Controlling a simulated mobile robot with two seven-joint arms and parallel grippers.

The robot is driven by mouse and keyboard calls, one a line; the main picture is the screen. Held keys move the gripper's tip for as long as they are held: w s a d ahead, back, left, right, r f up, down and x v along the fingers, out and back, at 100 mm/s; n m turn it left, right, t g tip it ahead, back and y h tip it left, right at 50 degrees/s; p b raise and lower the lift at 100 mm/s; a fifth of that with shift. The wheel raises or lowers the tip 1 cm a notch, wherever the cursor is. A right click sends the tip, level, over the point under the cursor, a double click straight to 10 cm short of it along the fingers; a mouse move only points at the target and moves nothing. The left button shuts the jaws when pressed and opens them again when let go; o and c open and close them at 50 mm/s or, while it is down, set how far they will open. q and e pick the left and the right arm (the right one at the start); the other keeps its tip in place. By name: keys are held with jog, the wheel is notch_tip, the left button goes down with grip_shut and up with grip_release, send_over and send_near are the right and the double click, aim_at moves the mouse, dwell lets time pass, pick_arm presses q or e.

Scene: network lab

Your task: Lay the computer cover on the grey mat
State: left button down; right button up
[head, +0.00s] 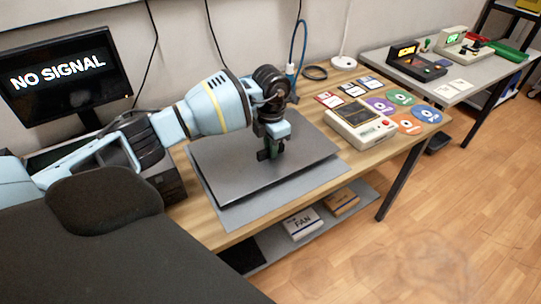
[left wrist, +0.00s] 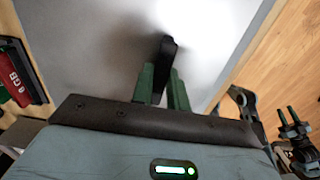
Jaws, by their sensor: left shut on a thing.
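The computer cover (head: 222,158) is a flat dark grey sheet over the grey mat (head: 276,195) on the wooden bench. The mat shows as a lighter strip along the cover's front edge. Whether the cover touches the mat or hangs just above it, I cannot tell. My left gripper (head: 268,152) points down at the middle of the cover. In the left wrist view, its green fingers (left wrist: 164,88) are shut on the cover's black handle (left wrist: 166,56), and the pale cover (left wrist: 85,40) fills much of the view.
A dark computer case (head: 170,184) stands left of the mat, partly behind my arm, below a monitor (head: 65,75). A beige device (head: 361,123), coloured discs (head: 400,97) and small cards lie to the right. Boxes (head: 302,223) sit on the lower shelf.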

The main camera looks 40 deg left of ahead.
pick_arm(q)
jog(key=shift+f, duration=1.8)
jog(key=shift+f, duration=0.1)
jog(key=c, duration=1.4)
grip_release()
jog(key=shift+o, duration=0.2)
notch_tip(320, 180, up, 12)
jog(key=shift+r, duration=0.1)
